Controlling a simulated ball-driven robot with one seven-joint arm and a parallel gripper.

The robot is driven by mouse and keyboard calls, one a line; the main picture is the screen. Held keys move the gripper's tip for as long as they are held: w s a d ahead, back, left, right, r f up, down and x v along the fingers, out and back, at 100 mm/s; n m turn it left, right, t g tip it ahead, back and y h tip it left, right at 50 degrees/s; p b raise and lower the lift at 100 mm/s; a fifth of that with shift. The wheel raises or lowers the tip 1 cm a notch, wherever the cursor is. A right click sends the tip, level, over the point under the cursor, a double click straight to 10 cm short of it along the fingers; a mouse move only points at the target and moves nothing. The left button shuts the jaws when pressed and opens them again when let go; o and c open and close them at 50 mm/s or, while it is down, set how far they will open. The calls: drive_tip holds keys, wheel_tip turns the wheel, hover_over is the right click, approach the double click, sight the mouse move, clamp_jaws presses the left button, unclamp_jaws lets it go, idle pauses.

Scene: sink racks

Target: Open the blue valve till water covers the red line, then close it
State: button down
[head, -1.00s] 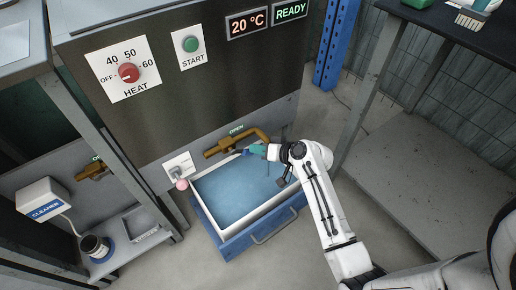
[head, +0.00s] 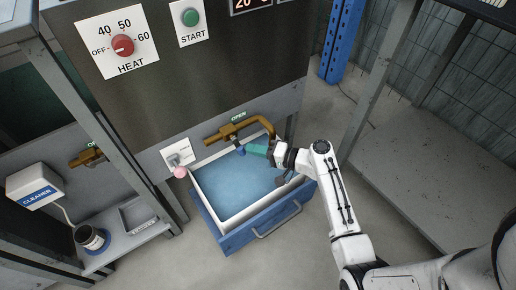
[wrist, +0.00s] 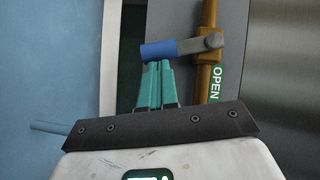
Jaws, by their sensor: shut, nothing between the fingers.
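The blue valve handle (wrist: 172,48) shows in the wrist view, sticking out sideways from the brass pipe (wrist: 206,40) on a grey lever. In the head view the handle (head: 240,151) is a small blue spot beside the pipe (head: 215,137). My gripper (wrist: 157,66) is shut and empty. Its teal fingertips are right at the handle's near side; I cannot tell if they touch. It also shows in the head view (head: 247,149). Blue water (head: 228,184) lies in the white-walled basin below. No red line can be made out.
The basin sits in a blue drawer (head: 234,239) with a metal handle. A pink-knobbed lever (head: 180,172) is on its left. A second brass valve (head: 85,158) and a cleaner dispenser (head: 36,188) are farther left. A rack post (head: 378,90) stands at the right.

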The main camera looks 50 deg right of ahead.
drive_tip(key=shift+w+a+f+m+t+y+b, duration=0.2)
drive_tip(key=shift+a+f+m+b, duration=0.1)
drive_tip(key=shift+a, duration=0.1)
drive_tip(key=shift+w+a+f+m+t+y+b, duration=0.1)
drive_tip(key=shift+a+f+m+t+b, duration=0.1)
drive_tip(key=shift+a+f+m, duration=0.15)
drive_tip(key=shift+a, duration=0.1)
idle(0.3)
